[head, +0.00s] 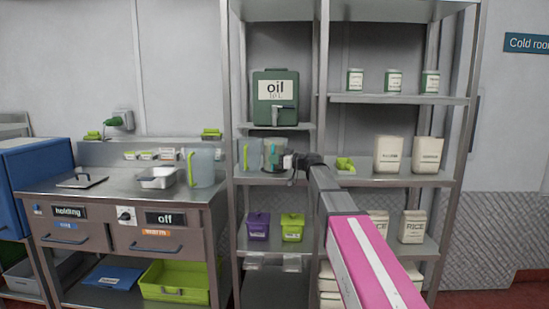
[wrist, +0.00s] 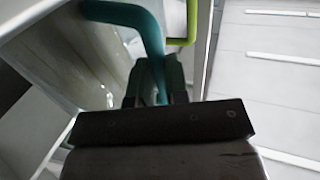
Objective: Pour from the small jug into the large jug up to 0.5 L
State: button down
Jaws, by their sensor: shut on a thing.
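The small jug (head: 268,150) has a teal handle and stands or hovers at the middle shelf, below the oil dispenser (head: 261,112). My gripper (head: 288,160) is shut on its teal handle (wrist: 150,28); its fingers (wrist: 157,88) enclose the handle's lower part in the wrist view. The jug's clear body (wrist: 75,62) looks tilted there, partly from the camera angle. A clear jug with a lime handle (head: 250,155) is just left of it on the shelf. Another clear, lime-handled jug (head: 203,168) stands on the counter. I cannot tell which is the large jug, nor any liquid level.
The steel counter (head: 115,180) holds a metal pan (head: 157,178) and a flat lid (head: 82,181). Shelf posts (head: 232,240) stand between counter and shelf. Cream containers (head: 388,155) and a small green tub (head: 345,164) are right on the same shelf.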

jog(key=shift+r, duration=0.1)
notch_tip(320, 180, up, 6)
jog(key=shift+f, duration=0.1)
dwell(0.9)
